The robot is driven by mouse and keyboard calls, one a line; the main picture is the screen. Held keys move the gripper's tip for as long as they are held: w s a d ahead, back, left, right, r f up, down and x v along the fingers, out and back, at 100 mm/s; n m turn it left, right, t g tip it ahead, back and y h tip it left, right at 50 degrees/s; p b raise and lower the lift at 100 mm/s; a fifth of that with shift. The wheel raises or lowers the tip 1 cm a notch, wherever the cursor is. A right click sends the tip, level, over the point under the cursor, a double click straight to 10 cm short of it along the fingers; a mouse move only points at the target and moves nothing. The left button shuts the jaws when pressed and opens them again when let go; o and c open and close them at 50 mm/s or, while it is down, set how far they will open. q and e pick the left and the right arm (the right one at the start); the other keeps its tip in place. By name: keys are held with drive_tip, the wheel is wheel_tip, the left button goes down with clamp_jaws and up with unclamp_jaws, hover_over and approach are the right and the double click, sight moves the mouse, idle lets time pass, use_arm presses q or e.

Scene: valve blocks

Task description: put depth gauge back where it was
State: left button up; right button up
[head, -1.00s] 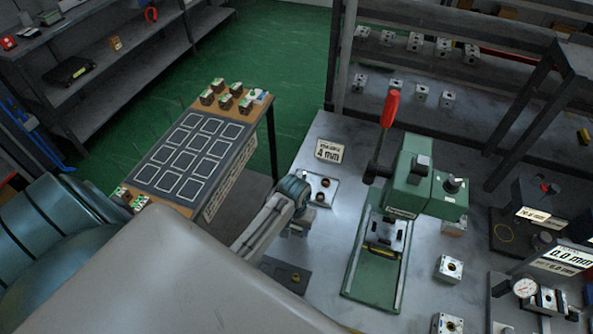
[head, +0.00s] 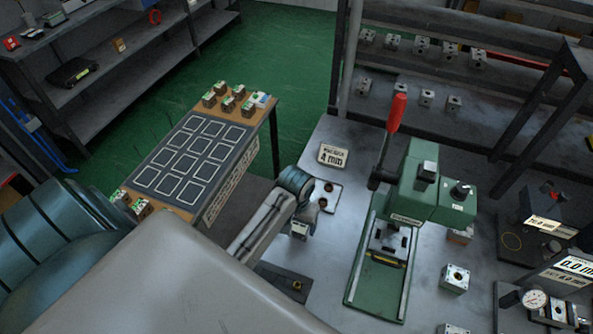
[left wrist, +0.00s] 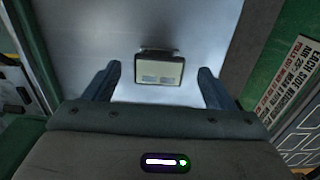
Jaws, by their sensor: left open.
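My left gripper (left wrist: 153,88) is open and empty. In the wrist view, a small dark-topped thing with a pale label (left wrist: 158,72) stands on the metal bench, seen between the fingers and apart from both. It may be the depth gauge; its label is too blurred to read. In the head view, a small pale piece (head: 300,230) shows just below my left wrist (head: 295,183), and the fingers are mostly hidden. A round dial gauge (head: 535,299) sits on a separate fixture at the far right. My right gripper is out of view.
The green press (head: 410,190) with its red-handled lever stands right of my left arm. A plate with two dark holes (head: 328,192) and a 4 mm sign (head: 333,156) lie close by. A table with a square-marked mat (head: 190,155) is at left. Several metal blocks stand on the back shelves.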

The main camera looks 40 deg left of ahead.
sight(297, 230)
use_arm(q)
wheel_tip(297, 230, up, 6)
drive_tip(key=shift+f, duration=0.25)
drive_tip(key=shift+r+p, duration=0.3)
drive_tip(key=shift+r, duration=0.35)
drive_tip(key=shift+c, duration=0.2)
idle(0.5)
